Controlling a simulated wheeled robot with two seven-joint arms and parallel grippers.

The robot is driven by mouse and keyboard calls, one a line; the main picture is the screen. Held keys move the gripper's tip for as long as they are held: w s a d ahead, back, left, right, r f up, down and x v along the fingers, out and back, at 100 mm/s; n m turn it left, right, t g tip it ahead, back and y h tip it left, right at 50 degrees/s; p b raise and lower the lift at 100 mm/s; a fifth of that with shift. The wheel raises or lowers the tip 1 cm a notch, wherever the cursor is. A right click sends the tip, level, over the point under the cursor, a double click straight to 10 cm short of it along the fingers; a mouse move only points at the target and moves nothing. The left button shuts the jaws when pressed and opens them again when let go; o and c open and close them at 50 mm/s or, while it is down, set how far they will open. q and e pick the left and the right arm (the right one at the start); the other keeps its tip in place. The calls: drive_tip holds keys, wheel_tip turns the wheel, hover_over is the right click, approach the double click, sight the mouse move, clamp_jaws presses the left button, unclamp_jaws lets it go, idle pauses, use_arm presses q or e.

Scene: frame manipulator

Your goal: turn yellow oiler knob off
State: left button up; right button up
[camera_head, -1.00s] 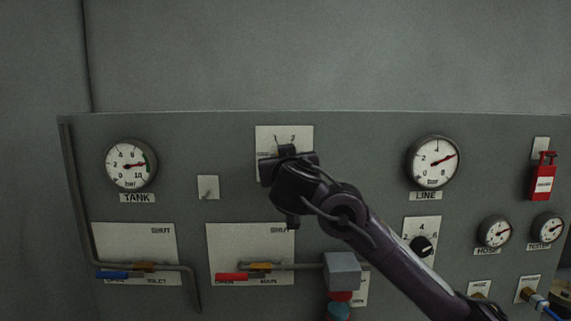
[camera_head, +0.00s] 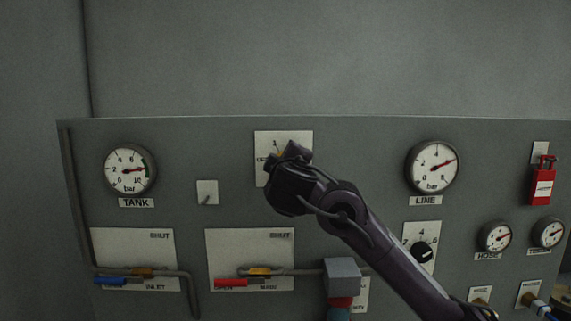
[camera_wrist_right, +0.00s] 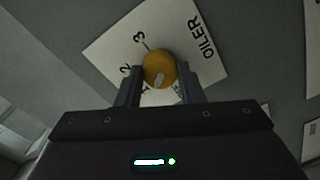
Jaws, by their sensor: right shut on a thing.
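The yellow oiler knob (camera_wrist_right: 159,68) sits on a white plate (camera_wrist_right: 108,48) lettered OILER in the right wrist view. The numbers 2 and 3 show beside the knob. A pale mark on the knob lies on its lower side in that view; the scale there is largely covered by my gripper. My right gripper (camera_wrist_right: 160,82) is shut on the knob, one finger on each side. My left gripper is not in view.
The TANK gauge (camera_head: 130,169) is to the left and the LINE gauge (camera_head: 433,167) to the right. Below are a blue-handled valve (camera_head: 118,281), a red-handled valve (camera_head: 232,283) and a grey box (camera_head: 342,274). A black knob (camera_head: 423,252) and a red tag (camera_head: 543,184) are at right.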

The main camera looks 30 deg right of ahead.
drive_tip(key=n, duration=1)
drive_tip(key=shift+h+p, duration=0.3)
drive_tip(key=shift+p, duration=0.1)
drive_tip(key=shift+n, duration=0.3)
drive_tip(key=o, duration=1)
drive_tip(key=v, duration=0.7)
drive_tip(key=shift+s+a+r, duration=0.1)
drive_tip(key=shift+s+a, duration=0.15)
drive_tip(key=shift+s, duration=0.05)
